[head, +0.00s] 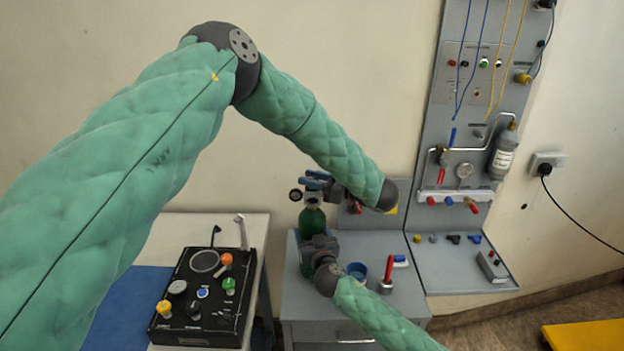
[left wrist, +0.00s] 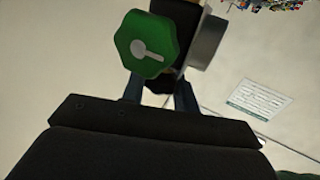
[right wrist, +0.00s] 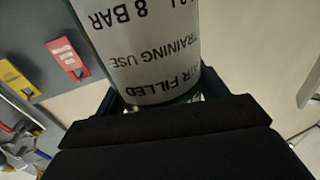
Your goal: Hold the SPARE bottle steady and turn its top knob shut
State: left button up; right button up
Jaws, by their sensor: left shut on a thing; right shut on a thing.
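The green bottle (head: 311,219) stands upright on the grey cabinet. Its label (right wrist: 150,55) fills the right wrist view, upside down, reading "TRAINING USE"; the word SPARE does not show. My right gripper (head: 316,244) is shut around the bottle's body, with a finger on each side. My left gripper (head: 318,180) is shut at the bottle's head. In the left wrist view, the green knob (left wrist: 145,43) with a pale pointer lies in front of the fingers, which sit either side of the dark valve (left wrist: 180,45). The fingertips are hidden.
A grey cabinet top (head: 300,300) carries a blue cup (head: 357,271) and a red-handled part (head: 387,275). A black control box (head: 205,290) stands on the table at left. A wall panel (head: 440,120) with hoses and a grey bottle (head: 503,152) rises at right.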

pick_arm(q)
jog(key=shift+m+t+h, duration=0.3)
jog(key=shift+t, duration=0.1)
jog(key=m+t+h, duration=0.5)
jog(key=t, duration=0.1)
jog(key=shift+a+m+t+h, duration=0.1)
jog(key=shift+m+t+h, duration=0.2)
jog(key=shift+h, duration=0.1)
jog(key=m+t+h, duration=0.1)
jog(key=m+h, duration=0.1)
jog(key=h, duration=0.1)
jog(key=m+t+h, duration=0.1)
jog(key=m+h, duration=0.2)
jog(key=h, duration=0.1)
jog(key=shift+t, duration=0.4)
jog(key=shift+m+h, duration=0.3)
jog(key=shift+h, duration=0.3)
jog(key=o, duration=1)
jog(key=shift+c, duration=0.2)
jog(key=shift+s, duration=0.1)
jog(key=s+d, duration=0.1)
jog(key=s, duration=1)
jog(key=shift+s+d, duration=0.25)
jog(key=shift+s, duration=0.1)
